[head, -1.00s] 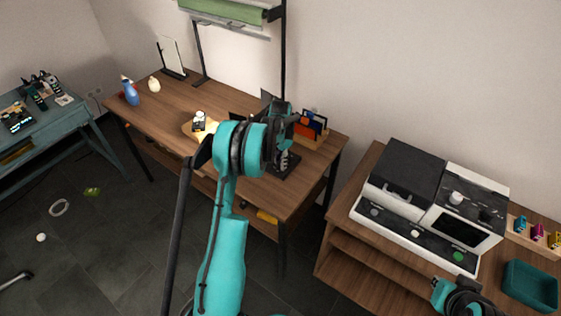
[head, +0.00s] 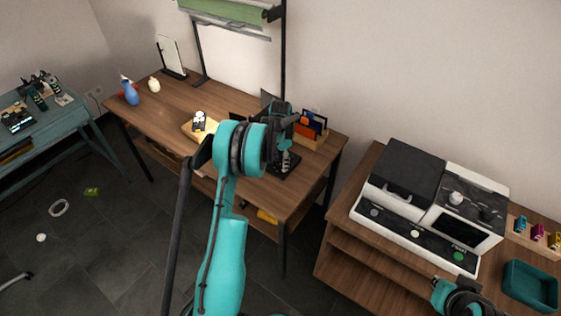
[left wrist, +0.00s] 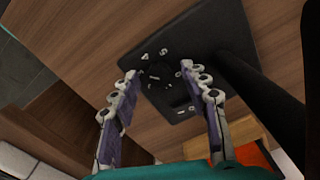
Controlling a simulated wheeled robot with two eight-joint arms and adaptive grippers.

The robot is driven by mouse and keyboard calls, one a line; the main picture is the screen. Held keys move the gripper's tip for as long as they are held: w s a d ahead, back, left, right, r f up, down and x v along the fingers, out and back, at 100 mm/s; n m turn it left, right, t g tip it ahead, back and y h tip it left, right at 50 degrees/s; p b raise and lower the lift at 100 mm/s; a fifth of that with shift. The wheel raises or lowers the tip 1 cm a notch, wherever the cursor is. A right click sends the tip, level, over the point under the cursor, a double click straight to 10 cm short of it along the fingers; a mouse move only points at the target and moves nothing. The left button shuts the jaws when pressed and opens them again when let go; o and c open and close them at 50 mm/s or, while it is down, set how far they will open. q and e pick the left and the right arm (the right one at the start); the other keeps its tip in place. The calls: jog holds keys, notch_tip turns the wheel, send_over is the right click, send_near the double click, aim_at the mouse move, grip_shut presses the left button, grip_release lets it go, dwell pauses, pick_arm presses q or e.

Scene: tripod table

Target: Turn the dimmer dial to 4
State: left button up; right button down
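The dimmer has a flat black base plate (head: 284,171) at the front right of the wooden table. In the left wrist view its dark round dial (left wrist: 160,84) shows on the plate, with pale markings around it; I cannot read the dial's setting surely. My left gripper (left wrist: 166,92) is open, its two fingers apart on either side of the dial in that view. I cannot tell whether they touch it. In the head view this gripper (head: 284,158) points down over the plate, and my arm hides part of it. My right gripper's fingers are out of view.
A lamp post stands behind the dimmer, and an organizer (head: 309,140) with coloured items is close on its right. A black-and-white machine (head: 408,215) and a teal bin (head: 531,286) occupy the right table. The wooden table (head: 190,97) has free room at left.

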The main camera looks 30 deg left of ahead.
aim_at(280, 163)
pick_arm(q)
notch_tip(280, 163, up, 12)
dwell(0.6)
